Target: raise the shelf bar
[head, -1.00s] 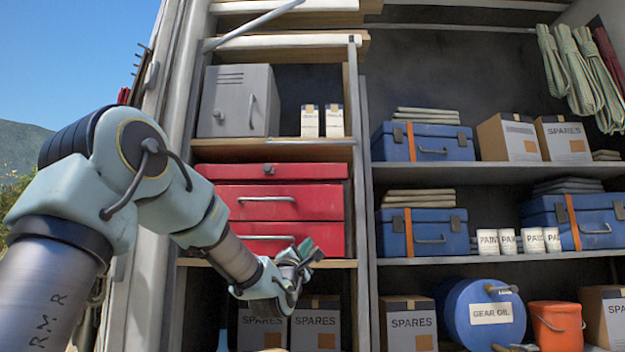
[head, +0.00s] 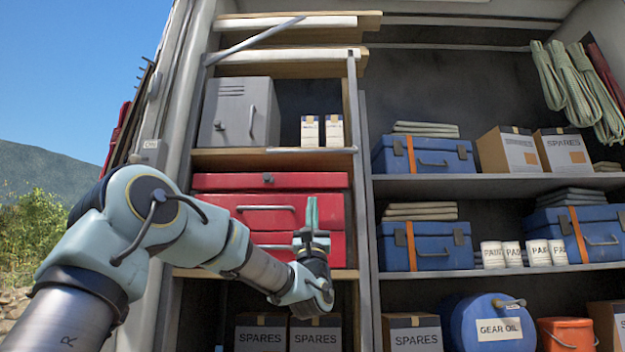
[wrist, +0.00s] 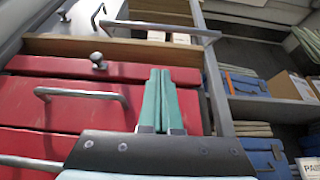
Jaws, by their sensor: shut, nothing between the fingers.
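A pale metal shelf bar (head: 311,150) runs level along the front edge of the shelf under the grey cabinet. In the wrist view the bar (wrist: 165,29) crosses above my fingertips, in front of two white cartons. My gripper (head: 311,203) is shut and empty, its green fingers pointing up in front of the red drawer chest (head: 265,182). It is below the bar and apart from it. In the wrist view my gripper (wrist: 161,75) shows both fingers pressed together, with the drawer chest (wrist: 60,115) behind and to the left.
The drawer handles (head: 266,208) stick out close to my gripper. A grey upright post (head: 369,210) stands to the right, with blue cases (head: 425,240) beyond it. A slanted metal bar (head: 256,40) is higher up at the left.

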